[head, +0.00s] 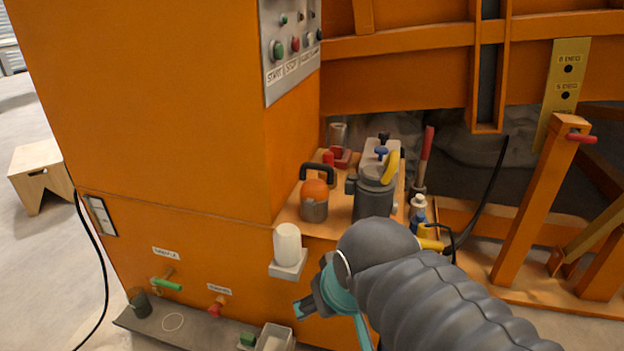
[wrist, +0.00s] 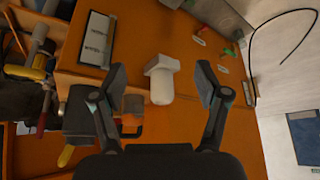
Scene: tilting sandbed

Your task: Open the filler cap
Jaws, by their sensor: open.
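No part in view is clearly marked as the filler cap. A dark grey canister-like body (head: 374,200) with a yellow lever and a round top stands on the orange ledge; I cannot tell whether its top is the cap. Left of it is an orange-domed grey pot (head: 314,200). My gripper (head: 334,316) is in front of and below the ledge, apart from both, partly hidden by my arm. In the wrist view my gripper (wrist: 161,76) is open and empty. A white cup (wrist: 161,66) shows beyond, between its fingers.
The white cup (head: 287,244) sits on a small bracket on the orange cabinet (head: 170,110). Below are a green-handled valve (head: 167,284), a red knob (head: 217,307) and a grey tray (head: 190,329). A red-handled lever (head: 426,155) and small figure (head: 418,212) stand right.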

